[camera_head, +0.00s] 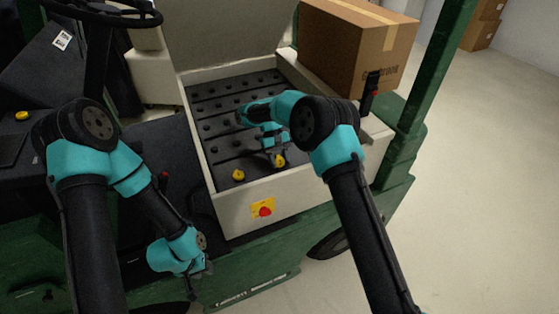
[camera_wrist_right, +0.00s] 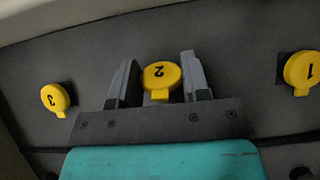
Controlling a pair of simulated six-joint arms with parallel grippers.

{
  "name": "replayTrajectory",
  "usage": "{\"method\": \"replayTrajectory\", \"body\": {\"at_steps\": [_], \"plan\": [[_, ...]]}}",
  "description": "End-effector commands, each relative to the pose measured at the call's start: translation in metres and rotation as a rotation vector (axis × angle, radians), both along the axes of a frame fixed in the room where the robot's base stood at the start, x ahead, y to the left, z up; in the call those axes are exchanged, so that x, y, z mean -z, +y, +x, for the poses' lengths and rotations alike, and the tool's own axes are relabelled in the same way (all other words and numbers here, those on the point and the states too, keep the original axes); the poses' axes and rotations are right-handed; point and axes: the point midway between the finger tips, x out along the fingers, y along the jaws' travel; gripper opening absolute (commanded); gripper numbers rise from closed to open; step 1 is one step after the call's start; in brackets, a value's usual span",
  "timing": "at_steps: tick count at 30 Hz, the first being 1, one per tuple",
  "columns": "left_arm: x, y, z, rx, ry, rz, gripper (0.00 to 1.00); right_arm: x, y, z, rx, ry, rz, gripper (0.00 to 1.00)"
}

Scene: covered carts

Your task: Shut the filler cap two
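Filler cap two (camera_wrist_right: 161,77) is a round yellow cap marked 2, upside down in the right wrist view. It lies between the two spread fingers of my right gripper (camera_wrist_right: 160,86), with a narrow gap on its left and the right finger close beside it. In the head view my right gripper (camera_head: 276,155) is low over the battery's front part, at a yellow cap (camera_head: 280,161). Whether the cap is shut cannot be told. My left gripper (camera_head: 203,270) hangs low beside the green cart side, far from the caps; its fingers are too small to judge.
Yellow caps marked 3 (camera_wrist_right: 56,99) and 1 (camera_wrist_right: 301,69) flank cap two. A cardboard box (camera_head: 357,42) stands behind right, beside a green post (camera_head: 437,65).

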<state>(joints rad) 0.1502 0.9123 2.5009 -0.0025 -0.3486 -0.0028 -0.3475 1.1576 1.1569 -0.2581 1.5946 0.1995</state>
Motion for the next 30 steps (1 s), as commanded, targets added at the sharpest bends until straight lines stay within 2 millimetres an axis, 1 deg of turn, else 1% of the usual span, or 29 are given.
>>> {"method": "replayTrajectory", "body": {"at_steps": [1,6,7,14,19,23,30], "plan": [[0.0,0.0,0.0,0.0,0.0,0.0,0.39,0.0,0.0,0.0,0.0,0.0,0.0,0.48],[0.0,0.0,0.0,0.0,0.0,0.0,0.39,0.0,0.0,0.0,0.0,0.0,0.0,0.64],[0.0,0.0,0.0,0.0,0.0,0.0,0.39,0.0,0.0,0.0,0.0,0.0,0.0,0.65],[0.0,0.0,0.0,0.0,0.0,0.0,0.39,0.0,0.0,0.0,0.0,0.0,0.0,0.65],[0.0,0.0,0.0,0.0,0.0,0.0,0.39,-0.006,0.002,0.004,0.0,-0.001,0.0,0.65],[0.0,0.0,0.0,0.0,0.0,0.0,0.39,-0.017,0.005,0.012,0.0,-0.002,0.001,0.65],[0.0,0.0,0.0,0.0,0.0,0.0,0.39,-0.042,0.011,0.029,0.0,-0.002,0.001,0.65]]}}
